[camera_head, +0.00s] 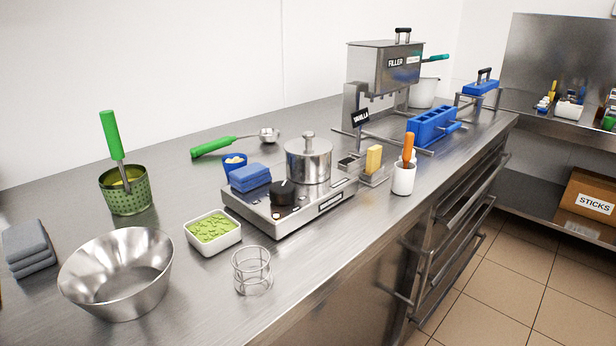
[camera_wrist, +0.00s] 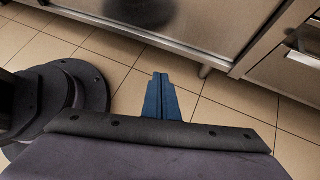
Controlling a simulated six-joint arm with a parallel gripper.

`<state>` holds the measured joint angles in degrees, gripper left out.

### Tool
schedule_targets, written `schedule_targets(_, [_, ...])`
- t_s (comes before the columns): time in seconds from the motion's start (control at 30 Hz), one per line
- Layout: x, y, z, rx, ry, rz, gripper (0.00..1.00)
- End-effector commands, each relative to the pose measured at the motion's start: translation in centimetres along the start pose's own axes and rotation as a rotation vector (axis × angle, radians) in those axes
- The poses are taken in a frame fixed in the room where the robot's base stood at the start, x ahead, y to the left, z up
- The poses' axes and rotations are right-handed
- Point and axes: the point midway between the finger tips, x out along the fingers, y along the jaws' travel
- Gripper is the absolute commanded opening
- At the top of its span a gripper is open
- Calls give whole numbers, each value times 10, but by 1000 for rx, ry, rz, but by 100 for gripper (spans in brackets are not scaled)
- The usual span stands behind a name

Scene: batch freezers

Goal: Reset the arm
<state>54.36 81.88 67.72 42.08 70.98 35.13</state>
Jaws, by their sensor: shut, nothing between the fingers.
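My gripper (camera_wrist: 161,80) shows in the wrist view, its blue fingers together with nothing between them. It hangs over the tiled floor in front of the steel cabinet (camera_wrist: 190,25), apart from every object. The head view does not show my arm or gripper. In the wrist view, dark round parts of my own body stand at the left.
The steel counter (camera_head: 330,255) holds a hot plate (camera_head: 300,212) with a lidded pot (camera_head: 308,160), a steel bowl (camera_head: 117,275), a green strainer (camera_head: 125,190) and a filler (camera_head: 385,68). Drawer handles (camera_head: 440,270) stick out from its front. Tiled floor (camera_head: 530,275) is open at the right.

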Motion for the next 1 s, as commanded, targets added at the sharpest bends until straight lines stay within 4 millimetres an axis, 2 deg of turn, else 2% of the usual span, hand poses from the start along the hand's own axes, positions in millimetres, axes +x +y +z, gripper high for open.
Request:
schedule_targets(0.03, [3, 21, -8, -84, 50, 43, 0])
schedule_targets(0.13, [5, 60, -18, -275, 144, 145, 0])
schedule_targets(0.23, [2, 95, -17, -465, 215, 263, 0])
schedule_targets(0.33, [-5, 126, -6, -650, 270, 383, 0])
schedule_targets(0.5, [-22, 172, 26, -914, 343, 576, 0])
schedule_targets(0.8, [-45, 236, 95, -1218, 434, 810, 0])
schedule_targets(1.0, [-50, 258, 139, -1410, 504, 872, 0])
